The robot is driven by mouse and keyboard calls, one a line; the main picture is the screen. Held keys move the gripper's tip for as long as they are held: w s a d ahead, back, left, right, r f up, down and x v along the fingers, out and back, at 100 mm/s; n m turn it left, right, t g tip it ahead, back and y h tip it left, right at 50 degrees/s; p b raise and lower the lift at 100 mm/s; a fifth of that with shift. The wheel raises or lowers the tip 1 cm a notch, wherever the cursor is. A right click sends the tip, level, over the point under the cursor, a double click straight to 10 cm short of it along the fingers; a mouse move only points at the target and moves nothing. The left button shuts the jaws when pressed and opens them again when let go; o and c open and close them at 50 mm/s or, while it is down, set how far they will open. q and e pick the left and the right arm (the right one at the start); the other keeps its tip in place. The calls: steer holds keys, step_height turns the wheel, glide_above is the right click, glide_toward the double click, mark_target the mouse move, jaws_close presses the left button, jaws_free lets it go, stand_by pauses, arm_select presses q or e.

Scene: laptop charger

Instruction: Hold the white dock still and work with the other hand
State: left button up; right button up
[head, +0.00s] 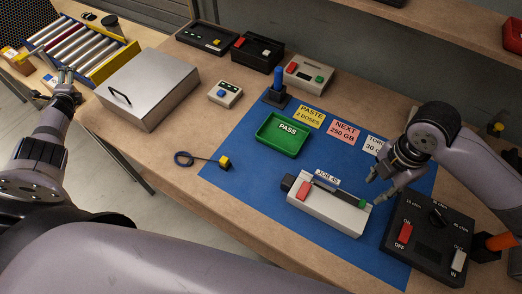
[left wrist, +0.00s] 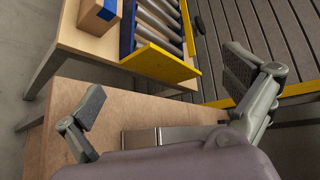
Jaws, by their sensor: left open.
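The white dock (head: 328,213) lies on the blue mat, with a red block, a dark strip and a green piece on top and a "JOB 45" label behind it. My right gripper (head: 373,190) is just off its right end, fingers spread and pointing left; I cannot tell whether they touch it. My left gripper (head: 65,78) is far from the dock, at the left of the head view beside the silver box. In the left wrist view its fingers (left wrist: 170,105) are wide apart with nothing between them.
A green PASS tray (head: 262,143) and label cards lie behind the dock. A black switch panel (head: 425,250) stands at right. A silver box (head: 150,85) and a roller conveyor (head: 75,50) are at left.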

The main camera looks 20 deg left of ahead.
arm_select(q)
steer(key=w+d+r+t, duration=0.2)
steer(key=w+r+t, duration=0.1)
steer(key=w+r, duration=0.85)
steer(key=w+d+r+t+h, duration=0.3)
steer(key=w+d+r, duration=0.2)
steer(key=d+r, duration=0.45)
steer(key=w+d+r+t+h, duration=0.35)
steer(key=w+d+r, duration=0.2)
steer(key=r, duration=0.75)
steer(key=w+d+f+m+g+h, duration=0.15)
steer(key=d+f+h, duration=0.3)
steer(key=d, duration=0.45)
steer(key=d+f+m+g+h, duration=0.1)
steer(key=d+f+m+h, duration=0.1)
steer(key=d+f+h, duration=0.35)
steer(key=m+g+h, duration=0.4)
steer(key=g+h, duration=0.3)
steer(key=g, duration=1.3)
glide_toward(310, 190)
steer(key=shift+n, duration=0.25)
steer(key=x, duration=1)
steer(key=shift+d+f, duration=0.1)
steer(key=shift+c, duration=0.2)
